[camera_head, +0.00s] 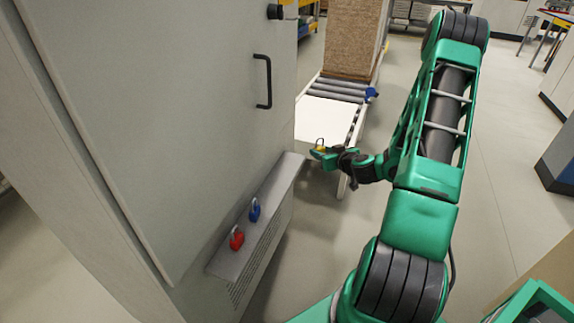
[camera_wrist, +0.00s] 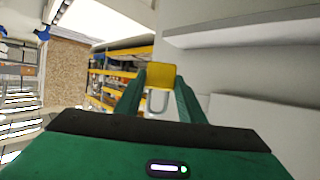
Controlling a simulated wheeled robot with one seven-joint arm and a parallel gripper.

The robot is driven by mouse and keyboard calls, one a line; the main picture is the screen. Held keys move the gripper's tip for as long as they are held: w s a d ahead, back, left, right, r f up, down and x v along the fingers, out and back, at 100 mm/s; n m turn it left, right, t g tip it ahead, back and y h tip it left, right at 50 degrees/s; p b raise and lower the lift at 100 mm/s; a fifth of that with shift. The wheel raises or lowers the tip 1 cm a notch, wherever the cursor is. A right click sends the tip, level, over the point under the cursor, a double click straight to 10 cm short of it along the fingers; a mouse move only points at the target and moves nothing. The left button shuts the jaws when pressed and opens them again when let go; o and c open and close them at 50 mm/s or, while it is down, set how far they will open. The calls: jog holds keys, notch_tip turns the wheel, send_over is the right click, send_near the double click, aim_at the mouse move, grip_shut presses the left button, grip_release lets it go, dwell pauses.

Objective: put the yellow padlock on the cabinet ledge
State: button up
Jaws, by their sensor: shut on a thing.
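The yellow padlock (camera_head: 319,149) is held between the fingers of my gripper (camera_head: 325,153). In the wrist view the yellow padlock (camera_wrist: 161,76) sits between the two green fingertips of my gripper (camera_wrist: 161,85), with its grey shackle showing below the body. The cabinet ledge (camera_head: 236,257) is a grey shelf low on the front of the cabinet. In the head view my gripper is just right of the ledge's far end. In the wrist view the ledge (camera_wrist: 240,33) is at the upper right. I cannot tell the padlock's height above it.
A red padlock (camera_head: 237,238) and a blue padlock (camera_head: 255,210) stand on the near and middle part of the ledge. The far part is clear. The grey cabinet (camera_head: 160,110) with a black handle (camera_head: 264,81) rises behind it. A roller conveyor (camera_head: 335,88) carries a brown block (camera_head: 351,40).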

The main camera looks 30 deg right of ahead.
send_over(290, 166)
jog(key=shift+s+d+f, duration=0.1)
jog(key=shift+s+f, duration=0.05)
jog(key=shift+f, duration=0.45)
jog(key=shift+s+f, duration=0.15)
jog(key=shift+f, duration=2.25)
jog(key=shift+w+f, duration=0.15)
jog(key=shift+f, duration=0.35)
jog(key=o, duration=1.1)
jog(key=shift+f, duration=0.1)
